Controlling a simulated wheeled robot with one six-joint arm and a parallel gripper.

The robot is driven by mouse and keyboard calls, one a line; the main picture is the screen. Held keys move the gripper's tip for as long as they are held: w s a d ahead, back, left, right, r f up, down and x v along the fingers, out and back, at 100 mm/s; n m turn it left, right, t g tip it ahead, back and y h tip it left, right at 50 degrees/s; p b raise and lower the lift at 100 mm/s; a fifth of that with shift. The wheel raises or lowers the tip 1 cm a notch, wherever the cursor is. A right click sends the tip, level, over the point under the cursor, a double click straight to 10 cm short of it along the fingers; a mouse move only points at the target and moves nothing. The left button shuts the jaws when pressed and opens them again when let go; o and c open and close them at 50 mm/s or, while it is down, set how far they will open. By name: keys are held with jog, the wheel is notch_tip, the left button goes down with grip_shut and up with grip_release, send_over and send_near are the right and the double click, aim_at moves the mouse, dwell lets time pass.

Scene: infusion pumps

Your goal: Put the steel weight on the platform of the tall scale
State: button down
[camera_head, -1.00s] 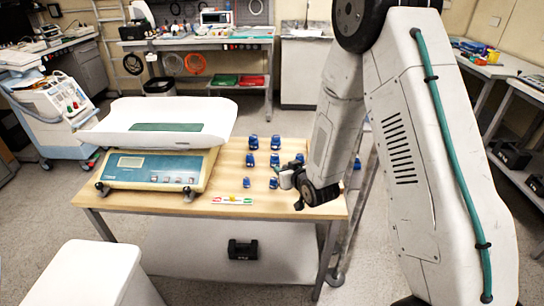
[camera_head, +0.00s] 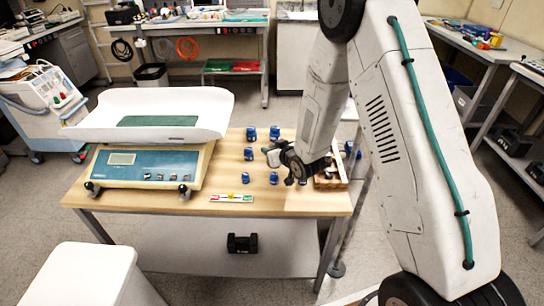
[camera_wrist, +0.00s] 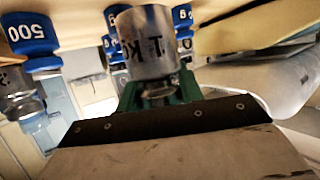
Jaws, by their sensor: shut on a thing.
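My gripper (camera_head: 274,157) is over the right part of the wooden table in the head view. In the wrist view its dark jaws with green pads (camera_wrist: 160,97) are shut on a steel cylindrical weight (camera_wrist: 147,45) marked with a 1 and a K. The weight is mostly hidden in the head view. A scale (camera_head: 147,168) with a broad white tray as its platform (camera_head: 205,107) and a teal display panel stands at the left of the table. The tray is empty. No other scale is clearly visible.
A small level strip (camera_head: 231,198) lies at the table's front. A wooden box (camera_head: 331,180) sits at the right edge. A white block (camera_head: 85,270) stands in front.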

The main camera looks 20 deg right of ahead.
jog(key=shift+f, duration=1.55)
jog(key=shift+f, duration=0.15)
jog(key=c, duration=0.9)
grip_release()
